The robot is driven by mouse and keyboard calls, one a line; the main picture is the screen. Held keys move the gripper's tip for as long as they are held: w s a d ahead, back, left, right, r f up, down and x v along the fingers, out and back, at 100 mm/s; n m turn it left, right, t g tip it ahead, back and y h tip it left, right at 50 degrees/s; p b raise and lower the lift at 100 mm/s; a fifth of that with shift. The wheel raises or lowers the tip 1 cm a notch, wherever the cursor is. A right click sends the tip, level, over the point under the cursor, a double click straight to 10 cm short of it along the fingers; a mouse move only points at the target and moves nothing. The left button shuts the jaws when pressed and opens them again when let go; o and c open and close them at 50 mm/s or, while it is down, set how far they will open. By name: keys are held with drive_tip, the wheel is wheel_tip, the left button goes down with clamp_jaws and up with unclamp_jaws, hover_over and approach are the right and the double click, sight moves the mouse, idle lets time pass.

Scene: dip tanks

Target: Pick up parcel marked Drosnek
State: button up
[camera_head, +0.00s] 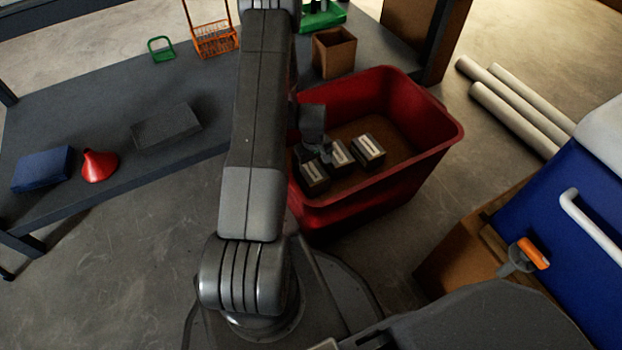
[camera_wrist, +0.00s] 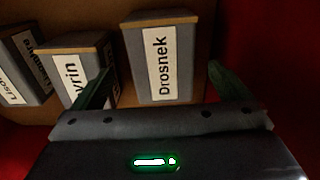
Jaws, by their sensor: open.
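The parcel marked Drosnek (camera_wrist: 152,52) is a grey box with a brown top edge and a white label, readable in the wrist view. It stands ahead of my gripper (camera_wrist: 160,88), whose two green-tipped fingers are apart, one toward each side of it. I cannot tell whether they touch it. In the head view my gripper (camera_head: 318,148) is down in the red bin (camera_head: 428,152), close to the leftmost parcel (camera_head: 314,178). Labels are too small to read there. My arm hides part of the bin's left side.
Beside Drosnek stands a parcel whose label ends in "vrin" (camera_wrist: 73,77), and a further parcel (camera_wrist: 25,70) is at the far left. The bin's red wall (camera_wrist: 275,60) is close on the right. A dark bench (camera_head: 85,110) and a blue cooler (camera_head: 570,200) flank the bin.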

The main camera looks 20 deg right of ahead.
sight(311, 176)
drive_tip(key=f+b, duration=0.1)
drive_tip(key=f, duration=0.3)
drive_tip(key=f+b, duration=0.2)
drive_tip(key=f, duration=0.1)
drive_tip(key=shift+w+a+f, duration=0.15)
drive_tip(key=shift+w+f, duration=0.05)
drive_tip(key=shift+f, duration=0.15)
drive_tip(key=shift+r, duration=0.1)
drive_tip(key=c, duration=1.3)
